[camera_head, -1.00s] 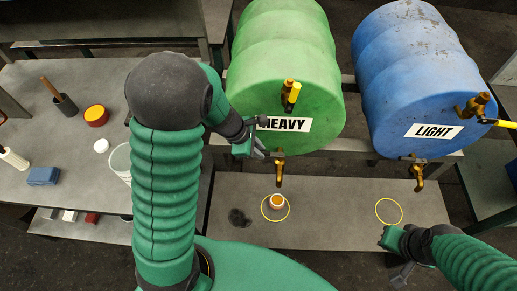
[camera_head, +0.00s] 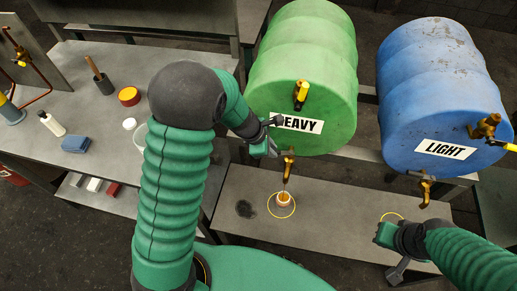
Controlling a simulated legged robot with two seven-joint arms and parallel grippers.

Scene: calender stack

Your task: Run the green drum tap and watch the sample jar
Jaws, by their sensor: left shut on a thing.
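The green drum (camera_head: 305,60) labelled HEAVY lies on its side, with a brass lower tap (camera_head: 288,168) at its front. A thin dark stream seems to run from the tap into the small sample jar (camera_head: 284,199), which stands in a yellow ring on the lower shelf. My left gripper (camera_head: 273,137) is at the drum's front just above and left of the tap, covering the start of the label. It is shut on what looks like the tap's handle; the grip is partly hidden. My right gripper (camera_head: 388,252) is low at the right, its fingers unclear.
A blue drum (camera_head: 440,80) labelled LIGHT lies to the right, with its own brass tap (camera_head: 426,190) above another yellow ring (camera_head: 392,216). A dark stain (camera_head: 245,209) lies left of the jar. The left bench (camera_head: 75,110) holds a bottle, blue block and red-yellow tin.

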